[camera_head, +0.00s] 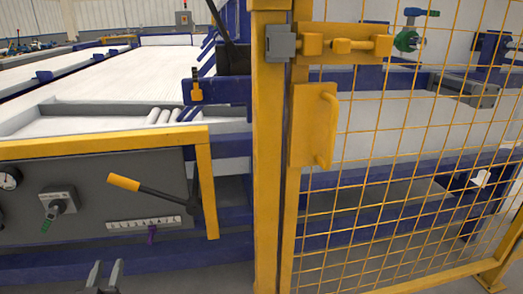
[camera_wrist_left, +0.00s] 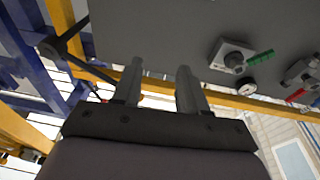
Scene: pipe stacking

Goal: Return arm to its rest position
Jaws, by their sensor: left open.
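My left gripper (camera_head: 104,275) shows at the bottom left of the head view, with only its two grey fingers in frame. The fingers are apart and nothing is between them. In the left wrist view the same gripper (camera_wrist_left: 160,82) points toward a grey control panel (camera_wrist_left: 140,30), its fingers spread and empty. The grey panel (camera_head: 90,195) also shows in the head view, above and behind the fingers. A lever with a yellow handle (camera_head: 124,182) sticks out from the panel's right part, above the gripper and apart from it. My right gripper is not in view.
A yellow frame (camera_head: 100,147) borders the panel. A knob (camera_head: 57,203) and a gauge (camera_head: 9,179) sit on the panel's left. A yellow post (camera_head: 268,170) and mesh gate (camera_head: 390,180) with a latch (camera_head: 345,45) fill the right. A white roller table (camera_head: 120,70) lies behind.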

